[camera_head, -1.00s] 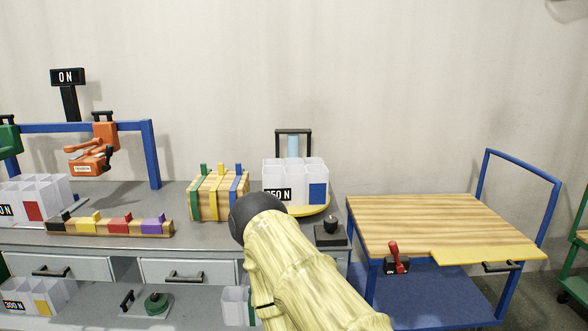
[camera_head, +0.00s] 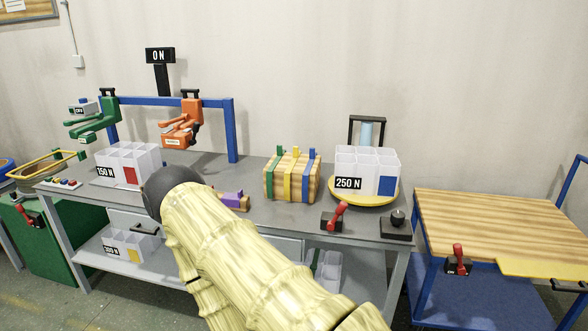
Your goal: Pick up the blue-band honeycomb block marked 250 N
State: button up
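The white honeycomb block with a blue patch (camera_head: 387,185) and a black "250 N" label stands upright at the right end of the grey bench. It rests on a round yellow plate (camera_head: 352,201), with a black-handled frame behind it. My pale yellow arm reaches up from the bottom of the view, left of the block. Its dark rounded end is over the bench's front left part, apart from the block. My gripper's fingers do not show.
A red-handled lever (camera_head: 335,218) and a black knob (camera_head: 397,224) stand in front of the block. A striped wooden block (camera_head: 292,178) is on its left. A wood-topped cart (camera_head: 480,225) is at right.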

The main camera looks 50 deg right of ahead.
aim_at(361, 170)
jog(key=u, duration=2.05)
jog(key=k, duration=2.9)
jog(key=z, duration=2.25)
